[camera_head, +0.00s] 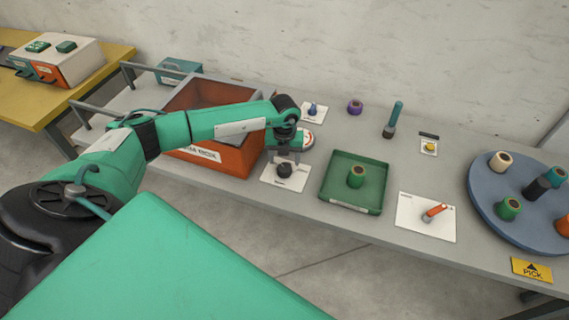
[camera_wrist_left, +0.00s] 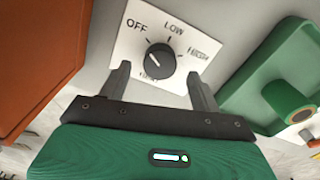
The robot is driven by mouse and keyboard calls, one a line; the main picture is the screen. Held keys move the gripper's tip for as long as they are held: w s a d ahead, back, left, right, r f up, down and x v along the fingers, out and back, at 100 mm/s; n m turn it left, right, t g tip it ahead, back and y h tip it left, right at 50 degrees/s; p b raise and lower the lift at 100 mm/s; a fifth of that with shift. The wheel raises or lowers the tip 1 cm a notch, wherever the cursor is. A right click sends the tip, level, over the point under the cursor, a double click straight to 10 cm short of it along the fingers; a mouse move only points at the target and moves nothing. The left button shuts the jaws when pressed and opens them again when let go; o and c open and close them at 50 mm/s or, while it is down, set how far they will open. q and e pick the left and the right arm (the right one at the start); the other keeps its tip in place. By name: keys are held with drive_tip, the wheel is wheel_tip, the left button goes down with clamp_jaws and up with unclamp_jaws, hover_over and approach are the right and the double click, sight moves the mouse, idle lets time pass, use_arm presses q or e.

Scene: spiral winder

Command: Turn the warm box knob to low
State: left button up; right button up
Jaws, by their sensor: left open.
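The knob (camera_head: 284,170) is black and round, on a white plate (camera_head: 271,179) at the front edge of the table. In the left wrist view the knob (camera_wrist_left: 160,61) sits on the plate (camera_wrist_left: 128,50), marked OFF at upper left and LOW at the top; the other labels are hard to read. My left gripper (camera_head: 287,157) is directly above the knob, open. In the wrist view its fingers (camera_wrist_left: 158,80) stand left and right of the knob, apart from it. My right gripper is not in view.
An orange box (camera_head: 235,160) stands left of the plate. A green tray (camera_head: 376,206) holding a green spool (camera_head: 356,176) is to the right. Beyond it are a plate with an orange-handled switch (camera_head: 434,213) and a blue round turntable (camera_head: 482,189) bearing several spools.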

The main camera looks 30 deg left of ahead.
sight(285, 167)
use_arm(q)
wheel_tip(285, 167, down, 4)
drive_tip(key=shift+r, duration=0.25)
drive_tip(key=shift+f, duration=0.35)
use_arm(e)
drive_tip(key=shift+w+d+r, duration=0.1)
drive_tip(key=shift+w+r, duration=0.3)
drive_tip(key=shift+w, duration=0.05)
use_arm(q)
drive_tip(key=c, duration=1)
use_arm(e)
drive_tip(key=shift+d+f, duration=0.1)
